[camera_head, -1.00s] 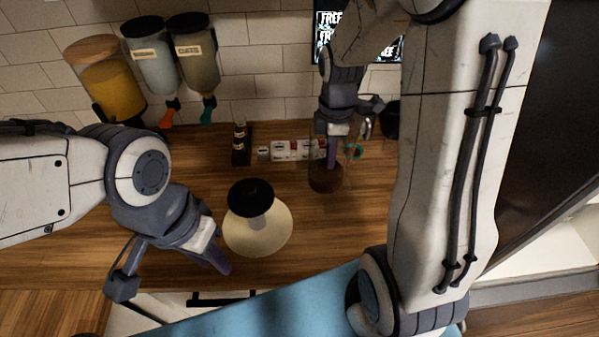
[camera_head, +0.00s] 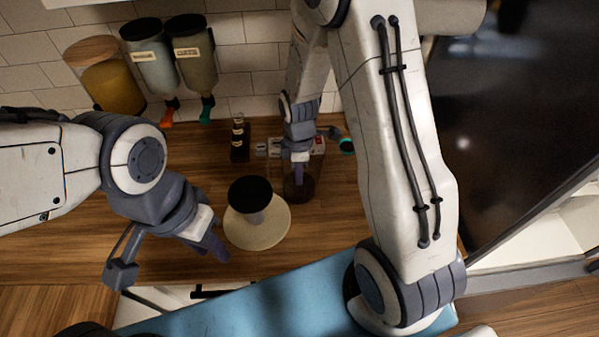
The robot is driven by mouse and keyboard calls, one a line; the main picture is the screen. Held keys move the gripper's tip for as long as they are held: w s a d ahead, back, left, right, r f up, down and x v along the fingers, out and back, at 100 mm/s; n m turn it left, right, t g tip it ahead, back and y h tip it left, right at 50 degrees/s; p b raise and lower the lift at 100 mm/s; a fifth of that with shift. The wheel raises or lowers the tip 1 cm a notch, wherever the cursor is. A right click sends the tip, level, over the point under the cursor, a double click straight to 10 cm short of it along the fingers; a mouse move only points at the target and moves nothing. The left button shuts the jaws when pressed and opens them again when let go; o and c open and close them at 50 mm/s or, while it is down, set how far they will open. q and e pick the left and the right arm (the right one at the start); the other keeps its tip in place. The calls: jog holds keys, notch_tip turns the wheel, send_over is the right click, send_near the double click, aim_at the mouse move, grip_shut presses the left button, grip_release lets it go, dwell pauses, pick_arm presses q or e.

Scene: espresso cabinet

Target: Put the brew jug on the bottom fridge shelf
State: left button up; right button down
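The brew jug (camera_head: 300,189) is a clear vessel with dark brown liquid in its lower part. It is upright, over the back middle of the counter. My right gripper (camera_head: 301,164) reaches down from above and appears closed on the jug's upper part. The exact grip is partly hidden, and I cannot tell whether the jug is clear of the wood. My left gripper (camera_head: 168,258) is open and empty at the counter's front left, its two fingers wide apart.
A black-topped item on a round cream base (camera_head: 262,232) stands left of the jug. A small dark bottle (camera_head: 239,140) and small boxes (camera_head: 318,145) are behind. Dispensers (camera_head: 152,60) hang at the back left. A dark panel (camera_head: 490,130) and pale cabinet interior (camera_head: 582,220) are at right.

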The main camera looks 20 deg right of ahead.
jog(key=shift+f, duration=0.1)
jog(key=c, duration=1.4)
grip_release()
jog(key=o, duration=0.4)
jog(key=shift+c, duration=0.2)
